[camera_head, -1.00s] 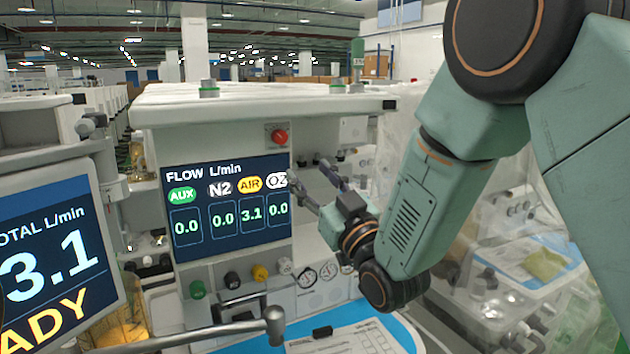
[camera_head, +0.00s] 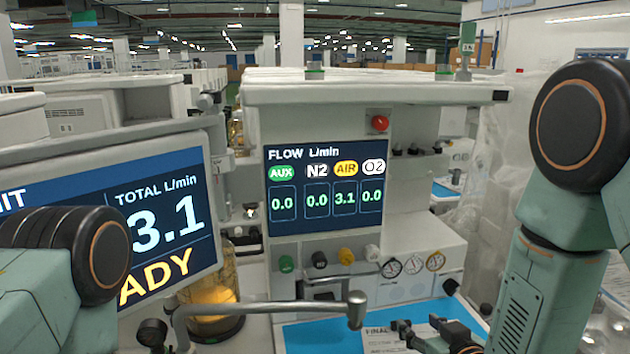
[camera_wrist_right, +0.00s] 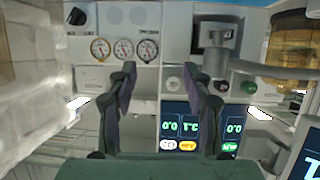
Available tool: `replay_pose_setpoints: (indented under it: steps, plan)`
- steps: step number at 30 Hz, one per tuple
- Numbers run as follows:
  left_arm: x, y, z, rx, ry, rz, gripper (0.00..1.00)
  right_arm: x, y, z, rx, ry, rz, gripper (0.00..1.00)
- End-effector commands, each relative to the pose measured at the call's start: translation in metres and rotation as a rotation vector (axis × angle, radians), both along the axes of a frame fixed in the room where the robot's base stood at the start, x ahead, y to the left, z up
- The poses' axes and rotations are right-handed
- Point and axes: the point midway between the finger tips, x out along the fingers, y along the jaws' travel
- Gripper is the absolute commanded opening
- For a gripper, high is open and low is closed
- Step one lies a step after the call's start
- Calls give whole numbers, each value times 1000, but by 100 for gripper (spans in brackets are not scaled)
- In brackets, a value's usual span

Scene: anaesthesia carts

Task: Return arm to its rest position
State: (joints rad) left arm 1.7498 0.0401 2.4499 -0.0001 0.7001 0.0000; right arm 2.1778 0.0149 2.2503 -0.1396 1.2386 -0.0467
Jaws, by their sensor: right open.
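My right arm (camera_head: 540,285) comes in from the right in the head view and bends down. Its gripper (camera_head: 418,326) is low in the picture, in front of the blue worktop with a paper sheet (camera_head: 385,338). The gripper is open with nothing between its fingers. In the right wrist view the two fingers (camera_wrist_right: 160,72) stand apart, with the cart's front behind them, upside down. My left arm (camera_head: 60,275) shows at the left edge; its gripper is out of view. The flow display (camera_head: 325,192) reads AUX 0.0, N2 0.0, AIR 3.1, O2 0.0.
Coloured knobs (camera_head: 345,256) and round gauges (camera_head: 413,265) sit below the display. A metal bar (camera_head: 270,309) with a rounded end juts out left of the right gripper. Plastic sheeting hangs at right.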

Motion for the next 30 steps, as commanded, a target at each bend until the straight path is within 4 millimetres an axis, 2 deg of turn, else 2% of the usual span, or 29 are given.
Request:
replay_pose_setpoints:
  steps: [1, 3, 5, 6, 10, 15, 22, 24, 30]
  plan:
    - [0, 0, 0, 0, 0, 0, 39, -20, -3, -29, -1, 94, -12, 50]
    - [0, 0, 0, 0, 0, 0, 39, -48, -6, -63, -4, 218, -30, 50]
    - [0, 0, 0, 0, 0, 0, 39, -75, -10, -90, -5, 323, -46, 50]
    - [0, 0, 0, 0, 0, 0, 39, -94, -11, -107, -7, 394, -56, 50]
    - [0, 0, 0, 0, 0, 0, 39, -162, -17, -154, -13, 623, -89, 50]
    - [0, 0, 0, 0, 0, 0, 39, -247, -23, -190, -22, 886, -128, 50]
    - [0, 0, 0, 0, 0, 0, 39, -352, -27, -209, -34, 1191, -175, 50]
    - [0, 0, -16, 0, -1, 0, 39, -346, -27, -225, -34, 1176, -174, 50]
    - [0, 0, -51, 0, 0, 0, 39, -345, -27, -258, -34, 1173, -173, 50]
